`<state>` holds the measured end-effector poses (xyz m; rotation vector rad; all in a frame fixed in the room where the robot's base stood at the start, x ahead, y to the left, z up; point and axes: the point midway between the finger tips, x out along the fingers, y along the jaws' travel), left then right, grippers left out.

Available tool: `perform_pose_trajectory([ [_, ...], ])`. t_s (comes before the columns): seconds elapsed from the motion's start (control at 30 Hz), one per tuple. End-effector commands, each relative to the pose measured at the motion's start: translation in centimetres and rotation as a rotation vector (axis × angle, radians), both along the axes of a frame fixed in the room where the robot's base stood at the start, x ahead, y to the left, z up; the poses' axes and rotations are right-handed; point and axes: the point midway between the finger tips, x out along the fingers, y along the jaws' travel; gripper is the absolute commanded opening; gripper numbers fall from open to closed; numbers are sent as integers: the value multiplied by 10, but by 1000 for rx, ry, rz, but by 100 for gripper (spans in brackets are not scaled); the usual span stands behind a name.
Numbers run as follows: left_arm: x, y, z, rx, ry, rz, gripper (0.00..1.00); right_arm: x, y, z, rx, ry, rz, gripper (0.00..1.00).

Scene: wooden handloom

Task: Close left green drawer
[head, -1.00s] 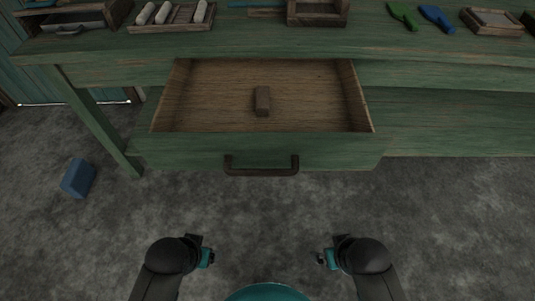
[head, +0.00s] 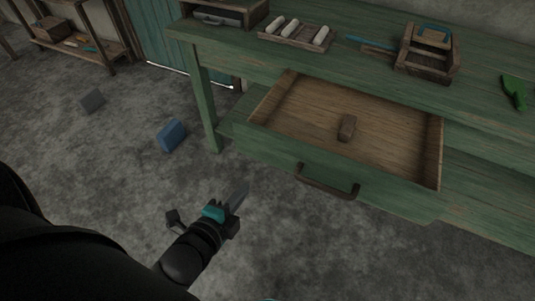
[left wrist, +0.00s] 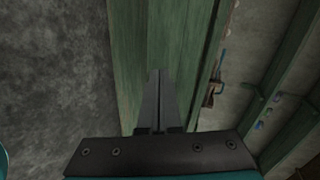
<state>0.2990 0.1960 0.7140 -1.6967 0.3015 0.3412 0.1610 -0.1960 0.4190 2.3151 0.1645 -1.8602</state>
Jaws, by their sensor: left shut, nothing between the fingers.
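The left green drawer (head: 268,150) is pulled well out of the green bench in the head view. Its dark handle (head: 326,182) is on the front face, and a small brown block (head: 347,127) lies inside. My left gripper (head: 240,192) is shut and empty. It is in front of the drawer, to the left of the handle in the picture, and looks apart from it. In the left wrist view its closed fingers (left wrist: 157,82) appear against green wood.
The bench top (head: 375,75) holds a tray of white rolls (head: 297,35), a wooden box (head: 428,55) and a green tool (head: 514,92). A blue block (head: 171,135) and a grey block (head: 92,101) lie on the floor. The floor before the drawer is clear.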

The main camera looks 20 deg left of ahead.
Motion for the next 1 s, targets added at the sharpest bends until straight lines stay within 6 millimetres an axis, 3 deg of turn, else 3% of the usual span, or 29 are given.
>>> perform_pose_trajectory([
  [0.1, 0, 0, 21, 102, -71, -58, 0, -10, -5, -4, -5, 8, 1, 100],
  [0.23, 2, -1, 27, 145, -102, -82, 0, -12, -6, -7, -6, 7, 1, 100],
  [0.53, 29, -3, 17, 145, -104, -83, 0, 1, 4, 0, 4, 5, 0, 100],
  [1.0, 82, -4, 0, 143, -103, -82, 0, 26, 25, 31, 25, 3, -4, 100],
])
